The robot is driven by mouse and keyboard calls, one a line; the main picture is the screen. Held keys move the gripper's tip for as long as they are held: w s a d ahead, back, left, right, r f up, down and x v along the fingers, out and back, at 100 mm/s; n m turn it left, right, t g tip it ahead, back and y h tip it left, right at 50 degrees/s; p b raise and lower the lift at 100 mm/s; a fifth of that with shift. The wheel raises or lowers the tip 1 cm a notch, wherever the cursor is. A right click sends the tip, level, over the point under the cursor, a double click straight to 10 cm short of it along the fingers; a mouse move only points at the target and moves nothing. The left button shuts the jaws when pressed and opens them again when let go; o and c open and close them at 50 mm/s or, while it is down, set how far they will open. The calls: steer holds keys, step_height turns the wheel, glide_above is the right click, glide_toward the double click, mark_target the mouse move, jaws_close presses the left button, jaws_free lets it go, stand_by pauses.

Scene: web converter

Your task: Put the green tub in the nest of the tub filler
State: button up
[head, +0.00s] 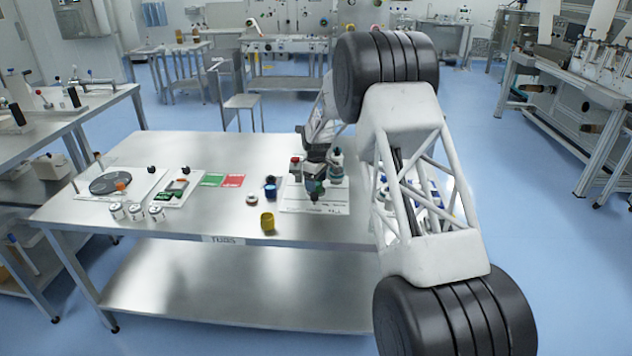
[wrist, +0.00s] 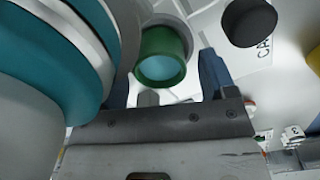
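The green tub (wrist: 163,58) shows in the wrist view as a green ring with a pale teal inside, between and beyond my fingers. In the head view, the green tub (head: 313,188) is at the white filler plate (head: 325,208), just under my dark gripper (head: 317,174). A large teal and white rounded body (wrist: 75,45) fills the left of the wrist view. The nest and the tub's contact with the plate cannot be made out clearly.
A black round piece (wrist: 249,22) lies on the plate near printed letters. A blue tub (head: 270,191) and a yellow tub (head: 267,222) stand left of the plate.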

steer(key=shift+r, duration=0.1)
step_height(320, 180, up, 12)
stand_by(1.0)
stand_by(0.6)
steer(key=shift+r, duration=0.1)
steer(key=s+d+r+m, duration=0.2)
steer(key=s+d+r, duration=0.45)
steer(key=s, duration=0.45)
steer(key=s+d+r+m+t, duration=0.1)
steer(key=s+d+r+m, duration=0.2)
steer(key=s+d+r, duration=0.55)
steer(key=s+d+r+m, duration=0.25)
steer(key=s+r, duration=0.25)
steer(key=s, duration=0.8)
steer(key=s+d+f+m, duration=0.1)
steer(key=s+d+m, duration=0.1)
steer(key=s, duration=1)
steer(key=s+d+f+m+t, duration=0.1)
steer(key=s+d, duration=0.3)
steer(key=s, duration=0.8)
steer(key=s+d+f+m, duration=0.2)
steer(key=s+d+f, duration=0.1)
steer(key=s, duration=0.9)
steer(key=shift+f+m+t, duration=0.15)
steer(key=shift+m+t, duration=0.15)
steer(key=shift+m, duration=0.05)
